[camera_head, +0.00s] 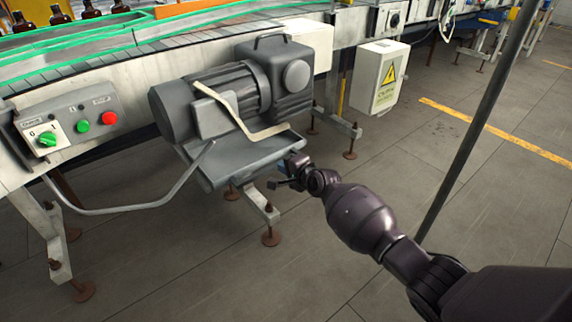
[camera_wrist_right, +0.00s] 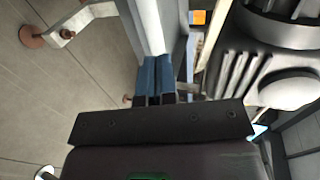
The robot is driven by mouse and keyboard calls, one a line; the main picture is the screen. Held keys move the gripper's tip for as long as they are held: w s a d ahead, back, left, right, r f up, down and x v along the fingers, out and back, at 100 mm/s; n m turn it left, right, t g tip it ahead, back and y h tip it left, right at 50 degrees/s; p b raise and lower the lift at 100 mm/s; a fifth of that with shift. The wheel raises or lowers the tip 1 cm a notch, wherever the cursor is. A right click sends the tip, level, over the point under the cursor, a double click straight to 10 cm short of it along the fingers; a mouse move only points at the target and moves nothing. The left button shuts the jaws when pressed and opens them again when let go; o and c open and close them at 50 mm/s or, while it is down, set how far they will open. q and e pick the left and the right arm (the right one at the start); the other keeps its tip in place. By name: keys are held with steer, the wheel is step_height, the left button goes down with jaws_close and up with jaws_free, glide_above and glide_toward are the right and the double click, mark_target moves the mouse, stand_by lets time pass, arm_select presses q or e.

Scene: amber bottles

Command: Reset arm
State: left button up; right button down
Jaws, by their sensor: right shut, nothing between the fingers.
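My right arm (camera_head: 365,218) reaches in from the lower right of the head view. Its gripper (camera_head: 284,174) is beside the grey motor's base plate, low and to the right of the conveyor. In the right wrist view its two blue fingers (camera_wrist_right: 156,80) are together with nothing between them. I cannot tell whether the fingers touch the plate edge. My left gripper is not in view.
A grey motor (camera_head: 235,95) hangs on the conveyor side (camera_head: 110,85). A control box (camera_head: 68,125) has green and red buttons. Amber bottles (camera_head: 58,14) stand on the belt. A dark pole (camera_head: 480,120) rises at right. Floor (camera_head: 200,270) is open in front.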

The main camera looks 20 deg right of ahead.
steer(key=s+d+f+n+g+h+p, duration=0.1)
steer(key=s+f+n+p, duration=0.15)
steer(key=s, duration=0.75)
steer(key=s+d+f+n+p, duration=0.1)
steer(key=s+n+p, duration=0.15)
steer(key=s, duration=0.75)
steer(key=s+d+f+n+g+h+p, duration=0.1)
steer(key=s+n, duration=0.3)
steer(key=s, duration=0.6)
arm_select(q)
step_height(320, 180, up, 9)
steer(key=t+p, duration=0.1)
steer(key=p, duration=0.4)
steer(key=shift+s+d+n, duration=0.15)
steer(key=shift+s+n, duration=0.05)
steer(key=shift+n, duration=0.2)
arm_select(e)
steer(key=s+d+r+n+h, duration=0.1)
steer(key=s+r+n, duration=0.1)
steer(key=s, duration=1)
steer(key=s+d+r+n+h, duration=0.2)
steer(key=s+r+n, duration=0.1)
steer(key=s, duration=1)
steer(key=shift+d+r+n+g, duration=0.3)
steer(key=shift+r+n+g, duration=0.1)
steer(key=shift+n, duration=0.2)
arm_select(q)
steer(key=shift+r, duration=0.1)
arm_select(e)
steer(key=shift+s, duration=0.1)
